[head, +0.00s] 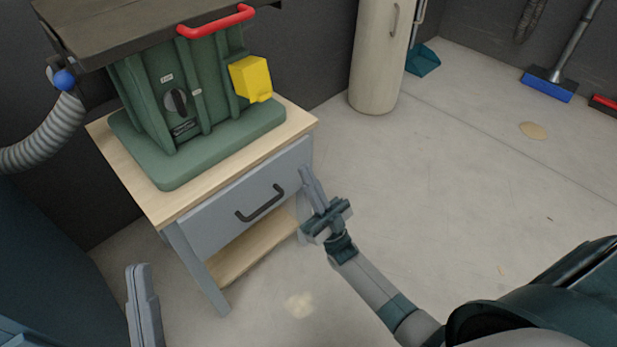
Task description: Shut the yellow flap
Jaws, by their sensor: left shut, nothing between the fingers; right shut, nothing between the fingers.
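The yellow flap (250,79) is on the right part of the green machine's (160,100) front face, below the red handle (216,21). It stands out from the face as a boxy shape with a small lip at its lower right; I cannot tell its exact angle. My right gripper (307,177) is shut and empty, near the right front corner of the bench, below and to the right of the flap and clear of it. My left gripper (140,275) is shut and empty at the lower left, in front of the bench and far from the flap.
The machine stands on a wooden-topped bench (150,205) with a grey drawer (240,200). A grey hose (40,135) hangs at left. A cream cylinder (378,55), a teal dustpan (423,60) and a blue broom (548,84) are behind. Floor at right is mostly clear.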

